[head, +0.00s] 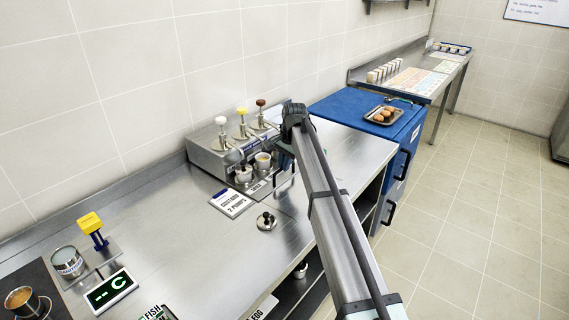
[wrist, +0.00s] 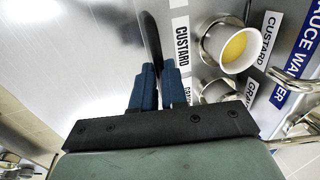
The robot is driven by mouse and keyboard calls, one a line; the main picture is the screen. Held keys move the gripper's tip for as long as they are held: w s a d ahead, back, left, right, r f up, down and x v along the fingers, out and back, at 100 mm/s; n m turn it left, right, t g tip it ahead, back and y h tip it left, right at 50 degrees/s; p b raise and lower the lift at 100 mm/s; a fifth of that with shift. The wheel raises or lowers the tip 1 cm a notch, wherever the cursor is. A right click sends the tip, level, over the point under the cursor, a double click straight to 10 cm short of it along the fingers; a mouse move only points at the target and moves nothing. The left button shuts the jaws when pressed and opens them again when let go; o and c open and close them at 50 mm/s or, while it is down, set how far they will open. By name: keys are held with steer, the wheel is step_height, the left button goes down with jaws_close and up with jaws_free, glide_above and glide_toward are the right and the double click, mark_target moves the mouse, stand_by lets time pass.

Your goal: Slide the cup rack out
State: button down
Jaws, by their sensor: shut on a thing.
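The cup rack (head: 258,187) is a low metal holder at the front of the pump dispenser in the head view. A white cup of yellow liquid (wrist: 235,46) and a second metal cup (wrist: 214,92) stand in it; both cups also show in the head view (head: 263,160). A white CUSTARD label (wrist: 182,42) is on the rack's front. My gripper (wrist: 158,72) has its blue fingers shut on a dark upright handle (wrist: 151,38) in front of that label. In the head view my gripper (head: 284,158) is beside the rack's right end, partly hiding it.
The pump dispenser (head: 228,152) with white, yellow and brown pump tops stands against the wall behind the rack. The counter to the front left is mostly clear.

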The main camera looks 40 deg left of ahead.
steer(key=d, duration=1.7)
steer(key=shift+d, duration=0.35)
steer(key=c, duration=1.2)
jaws_free()
steer(key=shift+o, duration=0.2)
steer(key=shift+r, duration=0.1)
step_height(320, 180, up, 13)
steer(key=d, duration=0.2)
steer(key=shift+d+r, duration=0.2)
steer(key=shift+d, duration=0.15)
